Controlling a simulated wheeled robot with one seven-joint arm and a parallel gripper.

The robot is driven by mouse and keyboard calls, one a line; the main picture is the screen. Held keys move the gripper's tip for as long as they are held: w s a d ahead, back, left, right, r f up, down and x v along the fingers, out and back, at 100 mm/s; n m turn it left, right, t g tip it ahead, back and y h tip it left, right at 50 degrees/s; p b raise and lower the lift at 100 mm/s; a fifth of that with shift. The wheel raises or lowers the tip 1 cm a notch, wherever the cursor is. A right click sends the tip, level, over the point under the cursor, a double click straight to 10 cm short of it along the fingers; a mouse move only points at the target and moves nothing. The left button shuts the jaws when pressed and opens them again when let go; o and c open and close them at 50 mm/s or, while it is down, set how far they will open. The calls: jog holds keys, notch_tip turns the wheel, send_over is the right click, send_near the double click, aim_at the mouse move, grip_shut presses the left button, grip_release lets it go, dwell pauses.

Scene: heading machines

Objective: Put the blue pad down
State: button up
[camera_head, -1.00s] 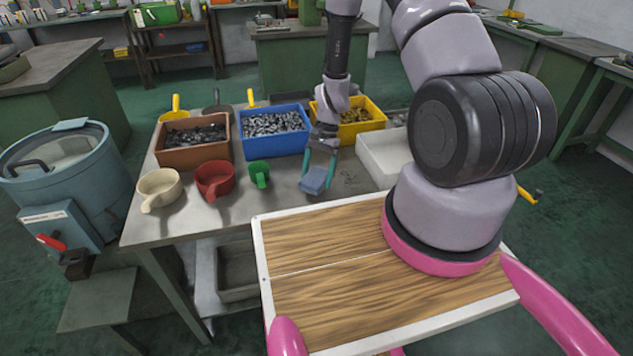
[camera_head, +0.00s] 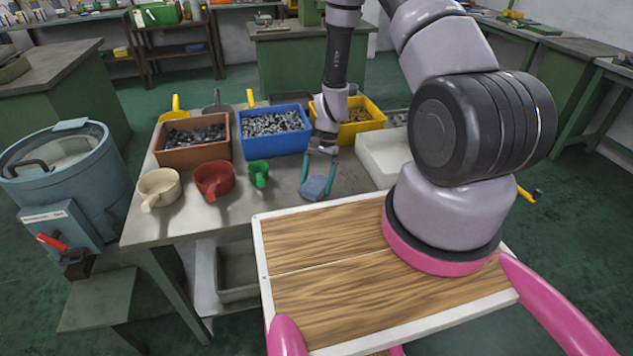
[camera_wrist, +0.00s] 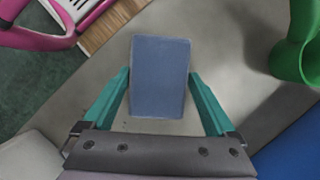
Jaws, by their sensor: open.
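The blue pad (camera_head: 316,187) lies on the grey metal table (camera_head: 250,221), near its front edge. In the wrist view the pad (camera_wrist: 160,75) is a flat blue rectangle between my teal fingers. My gripper (camera_head: 318,185) is open around the pad, with one finger on each side. In the wrist view my gripper (camera_wrist: 160,85) shows a narrow gap between each finger and the pad at the fingertips. The pad's near end lies close to the gripper's palm.
Behind stand a brown bin (camera_head: 193,155), a blue bin (camera_head: 273,147) and a yellow bin (camera_head: 372,125) of small parts. Cream (camera_head: 160,184), red (camera_head: 214,178) and green (camera_head: 259,171) scoops stand to the left. A white tray (camera_head: 383,166) is close on the right.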

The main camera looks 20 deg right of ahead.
jog(key=shift+s+d+f, duration=0.15)
jog(key=shift+s+f, duration=0.1)
jog(key=v, duration=1.3)
jog(key=shift+a, duration=0.2)
notch_tip(320, 180, up, 24)
jog(key=s+n+t, duration=0.1)
jog(key=n+t, duration=0.1)
jog(key=t, duration=0.2)
jog(key=s+d+r+n+t, duration=0.1)
jog(key=s+r+t, duration=0.2)
jog(key=s+r, duration=0.5)
jog(key=s+d+r+n+t+h, duration=0.1)
jog(key=s+r+t, duration=0.2)
jog(key=s+r, duration=0.6)
jog(key=shift+r+n, duration=0.4)
jog(key=shift+r, duration=0.1)
